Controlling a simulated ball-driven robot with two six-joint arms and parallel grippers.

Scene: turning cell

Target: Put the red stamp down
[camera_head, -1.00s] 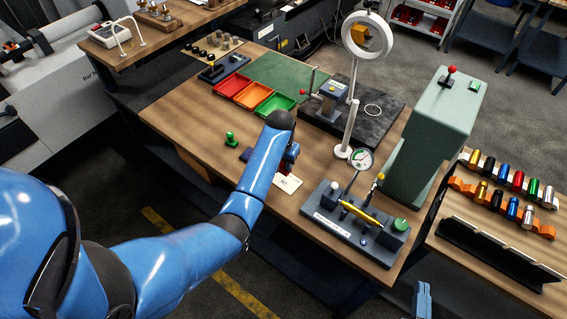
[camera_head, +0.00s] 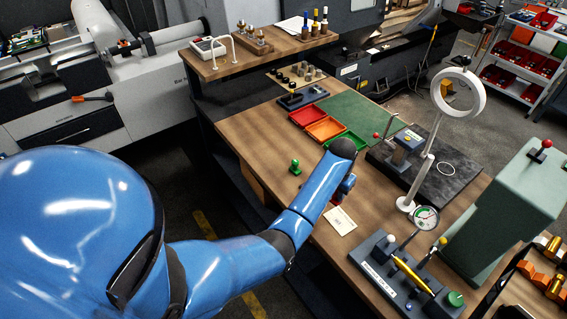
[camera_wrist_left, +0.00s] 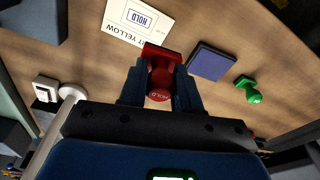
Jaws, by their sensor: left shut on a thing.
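The stamp's plate (camera_wrist_left: 160,52) points at the table, beside the white card (camera_wrist_left: 138,20). I cannot tell whether it touches the wood. The card bears a boxed HOLD mark. In the head view my left gripper (camera_head: 345,187) is partly hidden by my arm, just behind the card (camera_head: 340,221).
A dark blue pad (camera_wrist_left: 211,62) and a green stamp (camera_wrist_left: 249,90) stand to the right in the wrist view; the green stamp (camera_head: 295,166) is left of my gripper in the head view. A gauge stand (camera_head: 395,272) is at the front right. Bare wood (camera_head: 262,133) lies at the left.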

